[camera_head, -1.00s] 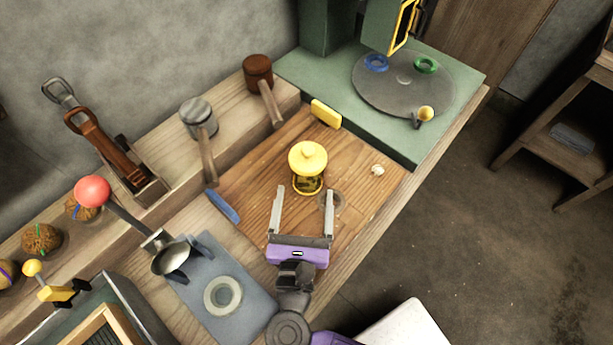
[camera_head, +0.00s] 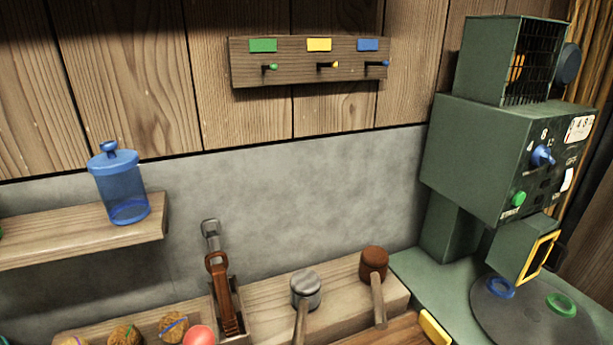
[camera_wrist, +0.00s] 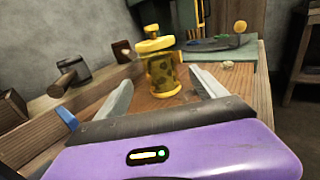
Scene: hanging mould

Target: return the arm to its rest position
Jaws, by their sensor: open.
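My gripper (camera_wrist: 158,98) shows in the wrist view, with its two grey fingers spread apart and a purple body behind them. Nothing is held between the fingers. A yellow lidded jar (camera_wrist: 161,68) with dark spots stands upright on the wooden board beyond the fingertips, apart from them. In the head view my arm and gripper are out of frame, and the jar is out of frame too.
A green machine (camera_head: 490,160) with a round grey plate (camera_head: 525,318) stands at the right. A blue jar (camera_head: 120,185) stands on a wall shelf (camera_head: 70,240). A peg rack (camera_head: 308,62) hangs above.

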